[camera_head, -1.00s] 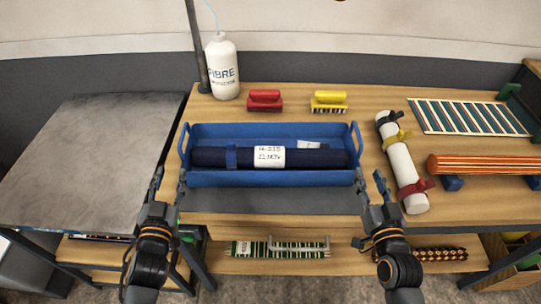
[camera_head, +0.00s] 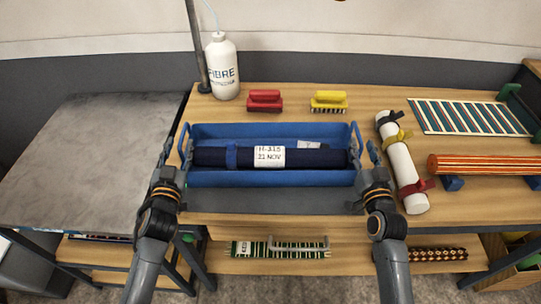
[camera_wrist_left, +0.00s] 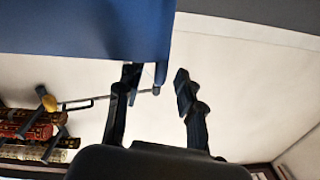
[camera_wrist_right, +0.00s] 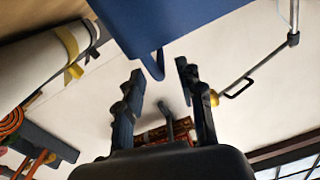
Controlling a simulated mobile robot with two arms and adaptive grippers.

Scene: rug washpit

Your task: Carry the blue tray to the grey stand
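The blue tray (camera_head: 270,179) sits on a grey mat on the wooden bench, with a dark blue rolled rug (camera_head: 215,157) labelled H-315 in it. It has a loop handle at each end. My left gripper (camera_head: 176,152) is open at the left handle (camera_head: 183,137). In the left wrist view the tray (camera_wrist_left: 90,25) fills the upper left, near the fingertips. My right gripper (camera_head: 365,155) is open at the right handle (camera_head: 357,136). In the right wrist view the handle (camera_wrist_right: 153,65) shows between the spread fingers. The grey stand (camera_head: 90,160) is at the left, its top bare.
A white bottle (camera_head: 222,68), a red brush (camera_head: 265,100) and a yellow brush (camera_head: 329,102) stand behind the tray. A white roll (camera_head: 402,165) lies close to its right. A striped rug (camera_head: 470,117) and an orange roll (camera_head: 485,166) are further right. A pole rises at the back left.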

